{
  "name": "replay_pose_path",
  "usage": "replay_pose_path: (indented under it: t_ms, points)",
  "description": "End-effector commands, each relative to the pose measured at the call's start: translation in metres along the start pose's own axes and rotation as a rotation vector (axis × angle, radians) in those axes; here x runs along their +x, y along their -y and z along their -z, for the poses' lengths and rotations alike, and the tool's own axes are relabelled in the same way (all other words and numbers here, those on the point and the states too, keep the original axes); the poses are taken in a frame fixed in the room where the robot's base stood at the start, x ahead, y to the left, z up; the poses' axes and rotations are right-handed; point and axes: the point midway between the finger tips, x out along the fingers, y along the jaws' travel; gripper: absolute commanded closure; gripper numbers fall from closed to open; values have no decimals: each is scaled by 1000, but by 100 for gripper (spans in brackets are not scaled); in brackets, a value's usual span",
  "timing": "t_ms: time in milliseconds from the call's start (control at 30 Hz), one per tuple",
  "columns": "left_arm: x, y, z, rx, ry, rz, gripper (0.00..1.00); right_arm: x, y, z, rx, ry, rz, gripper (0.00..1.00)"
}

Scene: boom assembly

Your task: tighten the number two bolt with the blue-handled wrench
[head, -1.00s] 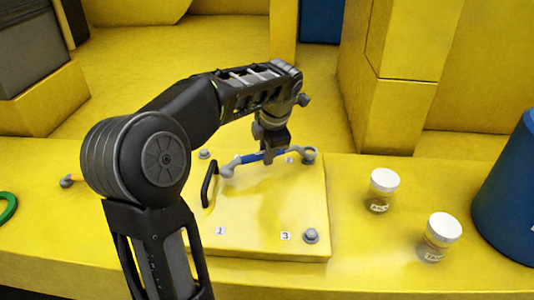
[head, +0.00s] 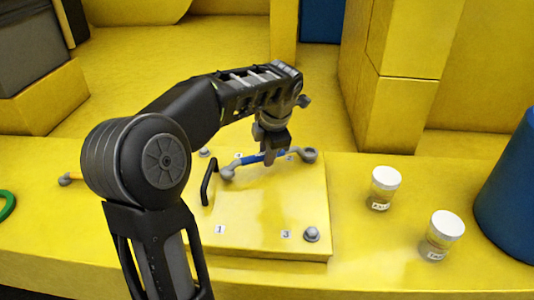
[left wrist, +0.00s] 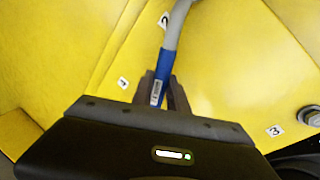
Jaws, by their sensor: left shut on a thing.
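The blue-handled wrench (head: 246,161) lies across the far part of the yellow bolt board (head: 265,210). My left gripper (head: 269,158) is shut on its blue handle, which also shows between the fingers in the left wrist view (left wrist: 160,82). The wrench's right end (head: 310,155) is at the far right bolt; I cannot tell how fully it sits around the head. Its grey left end (head: 227,174) is free, near the black handle. The number 2 label (left wrist: 164,20) is beside the wrench shaft in the wrist view. My right gripper is out of view.
A black handle (head: 208,182) stands on the board's left side. Bolts show near label 3 (head: 311,234) and at the far left (head: 204,153). Two white-lidded jars (head: 384,188) (head: 441,236) and a blue container (head: 508,190) stand to the right.

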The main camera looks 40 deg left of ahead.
Motion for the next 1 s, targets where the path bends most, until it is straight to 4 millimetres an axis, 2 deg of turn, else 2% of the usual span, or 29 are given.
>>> replay_pose_path:
  t_ms: [300,1000]
  points:
    - [9,2,0,0,1,-2,100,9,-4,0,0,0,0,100]
    - [9,2,0,2,2,-1,100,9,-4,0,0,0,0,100]
